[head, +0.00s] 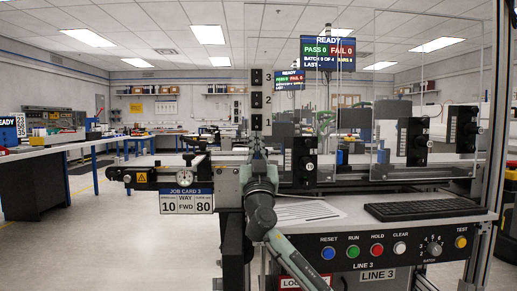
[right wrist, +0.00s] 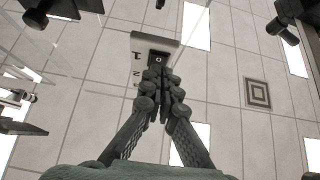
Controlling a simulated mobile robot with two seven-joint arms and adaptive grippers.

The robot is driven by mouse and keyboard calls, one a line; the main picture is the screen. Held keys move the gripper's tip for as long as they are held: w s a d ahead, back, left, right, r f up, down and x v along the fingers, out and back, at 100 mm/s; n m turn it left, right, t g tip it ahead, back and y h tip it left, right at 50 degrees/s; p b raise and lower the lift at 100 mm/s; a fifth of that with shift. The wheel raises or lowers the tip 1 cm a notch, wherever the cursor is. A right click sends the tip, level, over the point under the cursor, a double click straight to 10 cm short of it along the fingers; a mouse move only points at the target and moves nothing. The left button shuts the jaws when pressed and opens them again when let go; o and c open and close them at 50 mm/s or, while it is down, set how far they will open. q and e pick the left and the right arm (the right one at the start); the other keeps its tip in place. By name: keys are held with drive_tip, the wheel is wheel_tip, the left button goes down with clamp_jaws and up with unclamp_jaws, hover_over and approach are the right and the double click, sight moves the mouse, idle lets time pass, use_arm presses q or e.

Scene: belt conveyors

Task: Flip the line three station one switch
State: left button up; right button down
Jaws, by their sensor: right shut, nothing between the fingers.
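A narrow upright grey panel stands in the middle of the head view with three black switches, marked 3, 2 and 1 from top to bottom. The switch marked 1 (head: 256,122) is lowest. My right gripper (head: 257,142) is just under it in the picture, shut and empty, fingers pointing up. In the right wrist view the shut fingertips (right wrist: 158,74) overlap the lower end of the grey panel (right wrist: 140,44). They partly cover a dark switch (right wrist: 158,58) there. I cannot tell whether they touch it or how its lever stands. My left gripper is out of view.
The LINE 3 button console (head: 375,268) and a keyboard (head: 416,210) are at the right. Clear upright panels with black boxes (head: 305,160) stand right of my gripper. A gauge with a job card (head: 187,192) is left of it.

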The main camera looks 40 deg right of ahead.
drive_tip(key=s+a+f, duration=0.1)
drive_tip(key=s+a, duration=0.6)
drive_tip(key=s, duration=0.4)
drive_tip(key=shift+s, duration=0.25)
drive_tip(key=shift+f, duration=0.1)
drive_tip(key=shift+f, duration=0.1)
